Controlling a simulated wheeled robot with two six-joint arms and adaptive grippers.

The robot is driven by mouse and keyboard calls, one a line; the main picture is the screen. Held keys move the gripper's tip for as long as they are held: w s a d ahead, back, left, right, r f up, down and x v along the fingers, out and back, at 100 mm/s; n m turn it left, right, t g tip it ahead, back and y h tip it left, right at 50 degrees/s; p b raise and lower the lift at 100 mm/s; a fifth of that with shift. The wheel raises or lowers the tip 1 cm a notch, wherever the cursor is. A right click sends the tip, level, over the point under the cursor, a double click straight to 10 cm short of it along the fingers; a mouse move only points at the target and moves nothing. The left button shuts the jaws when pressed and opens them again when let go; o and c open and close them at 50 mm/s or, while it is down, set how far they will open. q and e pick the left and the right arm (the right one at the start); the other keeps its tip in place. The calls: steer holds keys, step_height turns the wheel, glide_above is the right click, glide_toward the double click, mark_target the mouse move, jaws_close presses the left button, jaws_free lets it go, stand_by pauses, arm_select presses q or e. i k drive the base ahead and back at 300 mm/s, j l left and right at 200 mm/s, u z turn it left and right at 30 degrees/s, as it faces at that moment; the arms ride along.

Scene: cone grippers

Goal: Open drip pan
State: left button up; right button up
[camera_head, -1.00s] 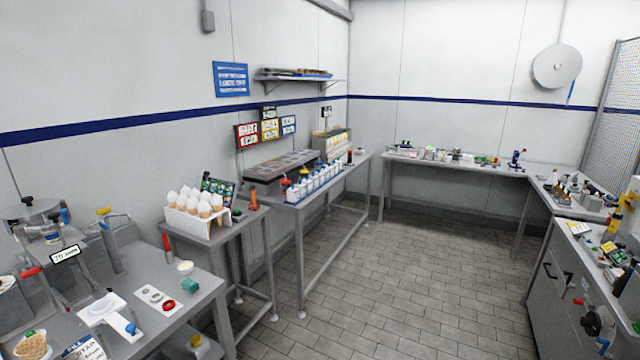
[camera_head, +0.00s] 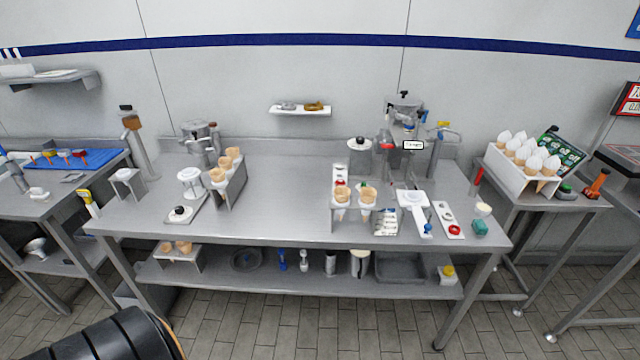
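I cannot tell for sure which thing is the drip pan. A white flat tray with a handle and a blue knob (camera_head: 412,203) lies on the right part of the steel table (camera_head: 290,205), in front of the grey dispensing machine (camera_head: 403,125). A dark grey shallow pan (camera_head: 403,268) sits on the table's lower shelf, below the machine; the tabletop partly hides it. Neither of my grippers shows in view.
Cone holders (camera_head: 228,185) and a white strip with a red ring (camera_head: 450,222) stand on the table. A rack of white-topped cones (camera_head: 522,165) stands on a side table at right. The table's middle is clear. Tiled floor (camera_head: 370,325) lies in front.

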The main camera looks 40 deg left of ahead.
mark_target(399, 186)
steer(key=u, duration=0.55)
steer(key=i+j+u, duration=0.2)
steer(key=i, duration=0.65)
steer(key=l, duration=0.1)
